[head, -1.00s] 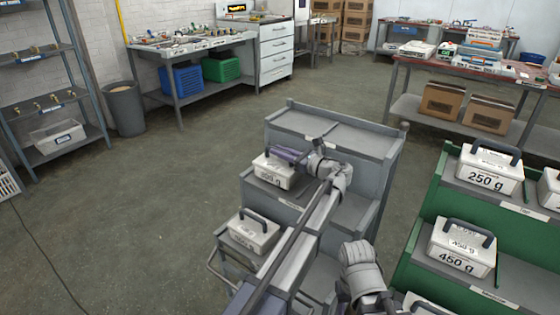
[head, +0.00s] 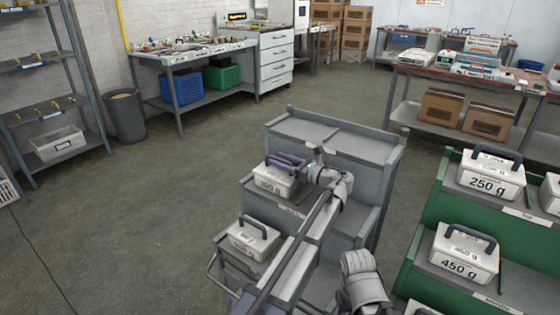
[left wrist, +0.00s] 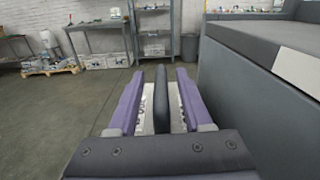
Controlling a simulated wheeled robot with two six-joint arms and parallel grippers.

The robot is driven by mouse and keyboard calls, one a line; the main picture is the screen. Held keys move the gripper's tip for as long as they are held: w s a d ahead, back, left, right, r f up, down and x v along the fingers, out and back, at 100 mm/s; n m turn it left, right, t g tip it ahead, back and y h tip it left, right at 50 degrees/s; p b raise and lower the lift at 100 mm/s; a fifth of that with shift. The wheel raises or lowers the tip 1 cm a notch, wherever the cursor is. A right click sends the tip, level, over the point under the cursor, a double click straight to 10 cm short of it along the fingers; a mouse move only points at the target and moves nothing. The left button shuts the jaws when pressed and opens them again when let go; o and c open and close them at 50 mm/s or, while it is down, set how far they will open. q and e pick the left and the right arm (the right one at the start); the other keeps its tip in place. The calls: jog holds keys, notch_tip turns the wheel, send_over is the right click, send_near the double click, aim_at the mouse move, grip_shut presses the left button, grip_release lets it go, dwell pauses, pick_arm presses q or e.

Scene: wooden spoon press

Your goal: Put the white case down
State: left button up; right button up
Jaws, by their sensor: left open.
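The white case (head: 275,181), with a dark handle on top, sits upright on the middle step of the grey stepped cart (head: 335,205). My left gripper (head: 286,161) is at its handle. In the left wrist view the dark handle (left wrist: 161,100) stands between the two purple fingers (left wrist: 158,104), with a gap on each side, so the gripper is open around it and not clamping it. The label on the case is partly hidden by the gripper. My right gripper does not show.
Another white case (head: 251,238) stands on the lower step of the cart. A green stepped rack (head: 428,215) at the right holds cases marked 250 g (head: 490,173) and 450 g (head: 464,254). The floor (head: 130,220) left of the cart is clear.

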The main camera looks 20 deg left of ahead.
aim_at(291, 164)
pick_arm(q)
jog(key=v, duration=0.7)
jog(key=shift+d, duration=0.1)
